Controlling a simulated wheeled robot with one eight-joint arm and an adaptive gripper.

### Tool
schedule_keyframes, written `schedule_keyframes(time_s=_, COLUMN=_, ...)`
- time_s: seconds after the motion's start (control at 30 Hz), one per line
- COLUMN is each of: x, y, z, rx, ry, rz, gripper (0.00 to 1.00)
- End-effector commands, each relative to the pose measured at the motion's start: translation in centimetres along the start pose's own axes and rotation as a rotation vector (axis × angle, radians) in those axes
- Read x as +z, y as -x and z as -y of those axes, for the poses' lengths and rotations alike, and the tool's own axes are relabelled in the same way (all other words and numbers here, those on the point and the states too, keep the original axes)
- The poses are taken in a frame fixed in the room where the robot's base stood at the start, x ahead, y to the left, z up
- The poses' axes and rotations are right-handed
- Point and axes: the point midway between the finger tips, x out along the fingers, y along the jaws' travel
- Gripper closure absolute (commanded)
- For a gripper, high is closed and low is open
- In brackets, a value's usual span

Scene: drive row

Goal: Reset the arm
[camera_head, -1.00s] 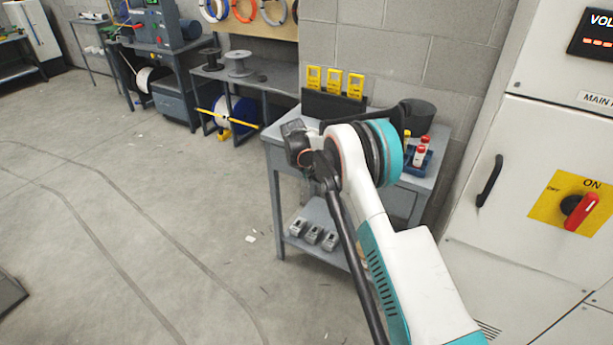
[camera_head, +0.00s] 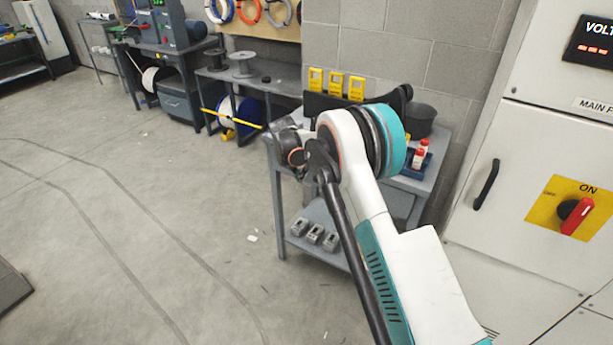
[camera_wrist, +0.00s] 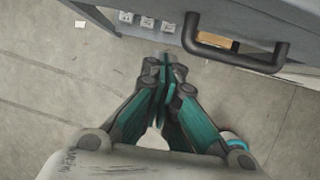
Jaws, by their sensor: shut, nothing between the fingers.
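My arm, white with teal bands, reaches up across the right half of the head view, in front of a grey work table (camera_head: 433,178). The gripper itself is hidden behind the arm there. In the wrist view my gripper (camera_wrist: 166,62) is shut, its teal and grey fingers pressed together with nothing held. The fingertips show below the table's edge and left of a dark bar handle (camera_wrist: 235,52). I cannot tell how far they are from the table.
Several small grey devices (camera_head: 314,234) stand on the table's lower shelf. Yellow meters (camera_head: 336,84), a black pot (camera_head: 421,118) and red-capped bottles (camera_head: 420,155) are on top. A white cabinet (camera_head: 520,150) with a red switch (camera_head: 577,215) stands close at right.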

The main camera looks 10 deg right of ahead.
Motion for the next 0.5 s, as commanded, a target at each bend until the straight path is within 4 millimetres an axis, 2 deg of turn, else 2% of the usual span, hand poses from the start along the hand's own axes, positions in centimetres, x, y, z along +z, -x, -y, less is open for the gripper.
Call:
schedule_keyframes(time_s=0.03, x=0.1, y=1.5, z=0.0, rx=0.0, ry=0.001, rz=0.0, gripper=1.0)
schedule_keyframes(time_s=0.2, x=0.1, y=4.1, z=0.0, rx=0.0, ry=0.0, rz=0.0, gripper=1.0)
schedule_keyframes(time_s=0.5, x=0.0, y=5.6, z=0.0, rx=0.0, ry=-0.001, rz=0.0, gripper=1.0)
